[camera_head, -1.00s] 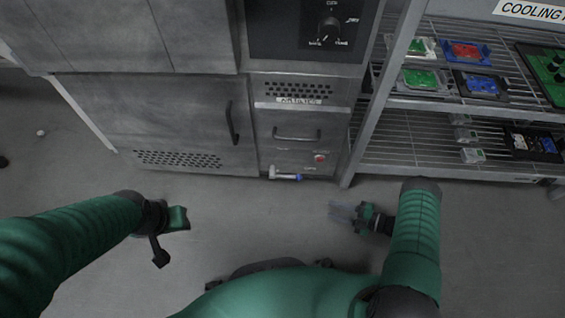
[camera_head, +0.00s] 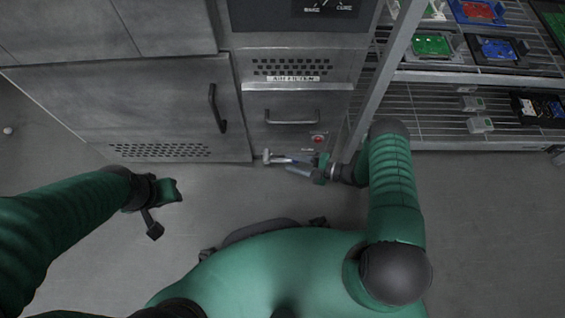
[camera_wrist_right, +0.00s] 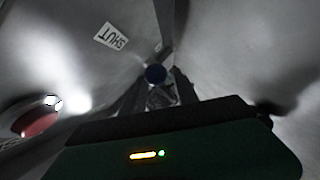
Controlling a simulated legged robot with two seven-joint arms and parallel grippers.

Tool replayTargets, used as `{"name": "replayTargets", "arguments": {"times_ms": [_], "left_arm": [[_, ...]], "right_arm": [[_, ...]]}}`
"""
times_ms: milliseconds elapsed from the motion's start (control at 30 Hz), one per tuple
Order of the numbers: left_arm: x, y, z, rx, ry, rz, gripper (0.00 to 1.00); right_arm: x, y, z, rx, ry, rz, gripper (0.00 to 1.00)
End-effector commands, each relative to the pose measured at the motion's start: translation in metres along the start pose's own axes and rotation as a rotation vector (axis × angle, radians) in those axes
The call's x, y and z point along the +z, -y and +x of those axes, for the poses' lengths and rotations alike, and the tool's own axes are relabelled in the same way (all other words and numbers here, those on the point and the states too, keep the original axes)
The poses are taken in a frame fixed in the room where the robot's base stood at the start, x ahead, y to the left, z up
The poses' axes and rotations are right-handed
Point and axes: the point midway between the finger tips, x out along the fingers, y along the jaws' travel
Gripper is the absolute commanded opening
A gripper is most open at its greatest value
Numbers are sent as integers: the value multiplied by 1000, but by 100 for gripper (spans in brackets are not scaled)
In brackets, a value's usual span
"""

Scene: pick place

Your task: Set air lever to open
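The air lever (camera_head: 268,156) is low on the cabinet front, below the drawer, with a pale end showing at the left. My right gripper (camera_head: 291,165) is at the lever and hides part of it. In the right wrist view a round blue lever end (camera_wrist_right: 155,73) sits between and just beyond my dark fingertips (camera_wrist_right: 157,82), which stand apart. Contact cannot be told. A label reading SHUT (camera_wrist_right: 111,37) is on the panel near it. My left gripper (camera_head: 160,203) hangs over the floor at left, away from the lever; its fingers are not clear.
A red button (camera_head: 317,139) is just above the lever, and also shows in the right wrist view (camera_wrist_right: 38,124). A drawer handle (camera_head: 292,118) and a cabinet door handle (camera_head: 217,108) stick out. A wire rack (camera_head: 400,112) with several trays stands at right. The floor in front is clear.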

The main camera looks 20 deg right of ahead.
Motion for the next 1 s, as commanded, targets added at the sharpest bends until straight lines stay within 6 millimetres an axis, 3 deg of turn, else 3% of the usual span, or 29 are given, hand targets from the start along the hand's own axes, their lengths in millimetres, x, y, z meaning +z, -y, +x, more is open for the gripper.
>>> {"name": "replayTargets", "arguments": {"times_ms": [33,200,533,800,1000], "left_arm": [[2,0,10,0,0,0,36],[4,0,18,0,0,0,36],[4,0,18,0,0,0,36],[4,0,18,0,0,0,36],[4,0,18,0,0,0,36]], "right_arm": [[2,4,13,0,-1,0,36],[2,2,37,0,0,-1,36],[0,0,42,0,1,1,36],[0,0,42,-1,1,1,1],[0,1,42,-2,1,1,0]]}}
